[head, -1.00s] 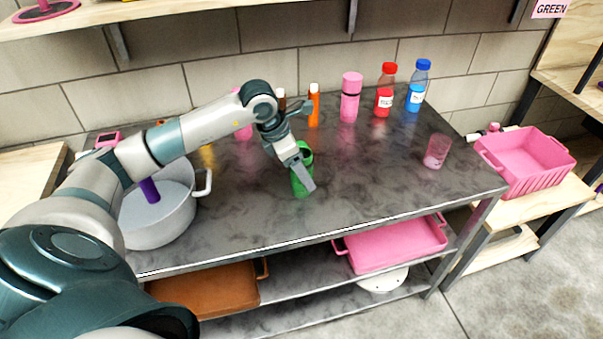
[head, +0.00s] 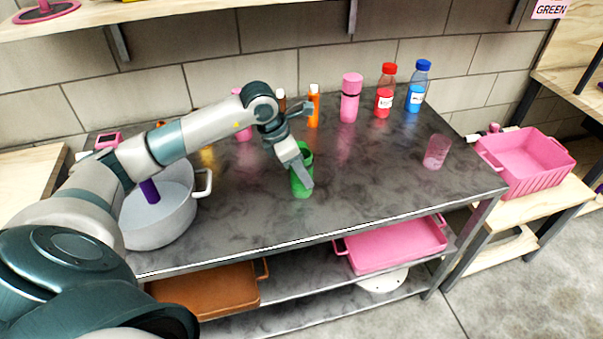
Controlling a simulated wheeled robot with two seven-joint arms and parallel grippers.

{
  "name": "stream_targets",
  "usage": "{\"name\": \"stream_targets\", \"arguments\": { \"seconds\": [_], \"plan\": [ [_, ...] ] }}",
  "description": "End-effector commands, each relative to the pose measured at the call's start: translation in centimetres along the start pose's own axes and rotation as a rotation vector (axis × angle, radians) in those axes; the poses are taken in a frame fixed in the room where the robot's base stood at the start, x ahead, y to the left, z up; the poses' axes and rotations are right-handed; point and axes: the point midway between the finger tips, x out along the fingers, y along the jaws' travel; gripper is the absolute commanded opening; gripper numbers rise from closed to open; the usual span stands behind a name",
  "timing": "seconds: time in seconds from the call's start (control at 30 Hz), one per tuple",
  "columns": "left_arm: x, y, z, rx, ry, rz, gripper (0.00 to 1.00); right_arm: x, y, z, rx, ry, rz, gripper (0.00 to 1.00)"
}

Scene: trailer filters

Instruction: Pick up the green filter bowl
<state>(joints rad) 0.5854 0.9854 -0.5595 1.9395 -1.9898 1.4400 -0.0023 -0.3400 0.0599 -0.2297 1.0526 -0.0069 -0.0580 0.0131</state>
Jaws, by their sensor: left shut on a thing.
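The green filter bowl (head: 299,188) is a green cup-like container near the middle of the dark metal table (head: 370,185). My left gripper (head: 304,172) reaches down to it from the upper left and is shut on it. A finger lies across its front and hides part of it. The bowl looks upright; I cannot tell whether it touches the table. My right gripper is not in view.
Bottles, including a pink one (head: 350,98), red one (head: 385,92) and blue one (head: 417,88), line the back. A pink cup (head: 436,152) stands right. A pink crate (head: 530,165) is beyond.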

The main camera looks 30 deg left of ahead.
Motion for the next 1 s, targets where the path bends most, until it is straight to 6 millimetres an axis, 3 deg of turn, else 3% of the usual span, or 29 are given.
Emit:
{"name": "stream_targets", "arguments": {
  "seconds": [0.17, 0.37, 0.47, 0.8, 1.0],
  "plan": [
    [-0.6, 0.1, 0.3, 0.000, -0.002, 0.002, 0.19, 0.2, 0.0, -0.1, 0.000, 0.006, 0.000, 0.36],
    [-2.5, 0.1, 1.1, 0.002, -0.004, 0.004, 0.19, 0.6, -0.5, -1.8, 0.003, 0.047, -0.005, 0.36],
    [-3.9, 0.1, 1.7, 0.002, -0.004, 0.004, 0.19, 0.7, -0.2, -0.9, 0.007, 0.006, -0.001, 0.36],
    [-6.7, -6.7, 4.8, 0.007, -0.006, 0.000, 0.19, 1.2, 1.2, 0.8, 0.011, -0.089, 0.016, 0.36],
    [-8.2, -9.6, 6.2, 0.004, -0.004, 0.000, 0.19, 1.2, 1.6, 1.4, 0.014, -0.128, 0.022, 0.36]
  ]
}}
